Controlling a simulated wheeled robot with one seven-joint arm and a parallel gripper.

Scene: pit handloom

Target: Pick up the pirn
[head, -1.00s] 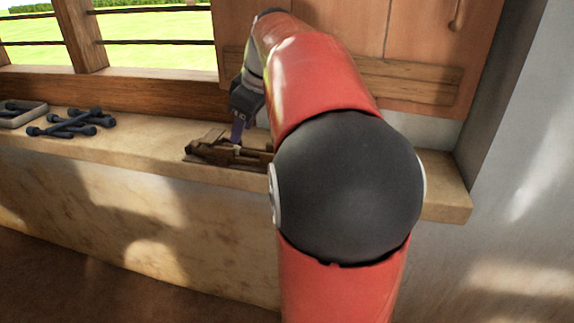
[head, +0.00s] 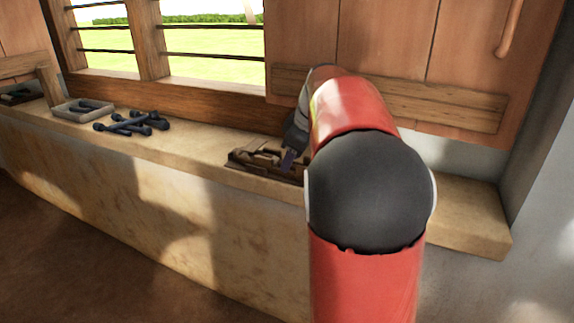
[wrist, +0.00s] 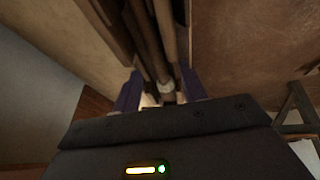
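A brown wooden shuttle-like piece (head: 250,157) lies on the ledge, its right end hidden behind my arm. In the wrist view, brown lengthwise parts run from the top edge down to my gripper (wrist: 162,92). A slim rod with a pale collar (wrist: 166,87), apparently the pirn, lies between the two purple fingers. The fingers stand apart, with a gap visible beside the rod. Contact low between the fingers is hidden by my gripper body.
Several dark blue double-knobbed pieces (head: 133,123) lie on the ledge (head: 190,148) to the left. A shallow grey tray (head: 67,113) holds more of them. A barred window and wooden shutter (head: 385,45) stand behind. The ledge's right end is clear.

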